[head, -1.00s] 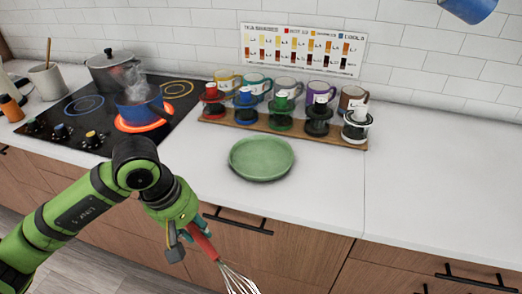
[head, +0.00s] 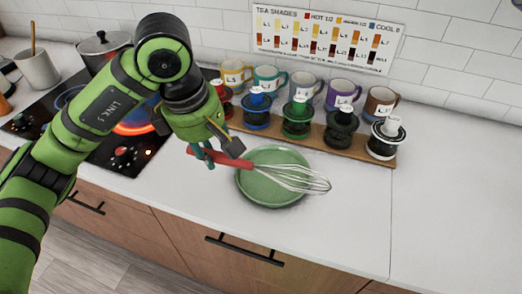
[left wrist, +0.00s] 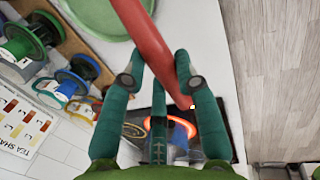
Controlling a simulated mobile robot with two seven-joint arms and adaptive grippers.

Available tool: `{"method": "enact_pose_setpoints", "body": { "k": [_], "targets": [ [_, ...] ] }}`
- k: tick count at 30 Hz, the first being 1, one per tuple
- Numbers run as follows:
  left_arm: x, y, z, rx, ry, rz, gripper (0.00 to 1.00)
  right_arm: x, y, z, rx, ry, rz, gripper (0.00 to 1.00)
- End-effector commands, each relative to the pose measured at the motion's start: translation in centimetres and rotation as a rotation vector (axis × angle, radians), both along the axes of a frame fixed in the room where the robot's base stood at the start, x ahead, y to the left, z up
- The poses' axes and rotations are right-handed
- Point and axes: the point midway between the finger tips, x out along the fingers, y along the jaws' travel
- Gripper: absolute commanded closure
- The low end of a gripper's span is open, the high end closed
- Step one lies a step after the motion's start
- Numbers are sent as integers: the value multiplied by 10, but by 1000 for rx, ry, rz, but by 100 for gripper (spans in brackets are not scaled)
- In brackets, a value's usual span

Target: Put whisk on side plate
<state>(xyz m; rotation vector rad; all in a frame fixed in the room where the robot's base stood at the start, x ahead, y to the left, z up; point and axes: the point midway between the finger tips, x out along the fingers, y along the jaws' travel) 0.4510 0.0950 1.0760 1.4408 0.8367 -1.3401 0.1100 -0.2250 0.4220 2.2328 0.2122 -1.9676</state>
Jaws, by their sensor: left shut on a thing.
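The whisk has a red handle and a silver wire head (head: 290,177). My left gripper (head: 217,152) is shut on the red handle, which also shows between the fingers in the left wrist view (left wrist: 146,40). The green side plate (head: 272,192) lies on the white counter. In the head view the wire head and the front of the handle are over the plate, with the wire tip past its right rim. Whether the whisk touches the plate is hard to tell. My right gripper is not in view.
A wooden board (head: 345,145) with several coloured spools and mugs stands just behind the plate. A black cooktop (head: 120,150) with a glowing burner is at left, with a steel pot (head: 103,45) at its back. The counter at right (head: 455,200) is clear.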

Motion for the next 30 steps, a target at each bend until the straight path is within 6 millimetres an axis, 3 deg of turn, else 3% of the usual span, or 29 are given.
{"method": "enact_pose_setpoints", "body": {
  "k": [7,15,21,30],
  "targets": [
    [50,-21,-30,0,10,4,100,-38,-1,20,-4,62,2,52],
    [92,-37,-59,0,3,2,100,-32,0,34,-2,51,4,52],
    [98,-39,-73,1,6,0,100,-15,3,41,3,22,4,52],
    [98,-39,-104,1,2,0,100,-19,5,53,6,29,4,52]
  ]
}}
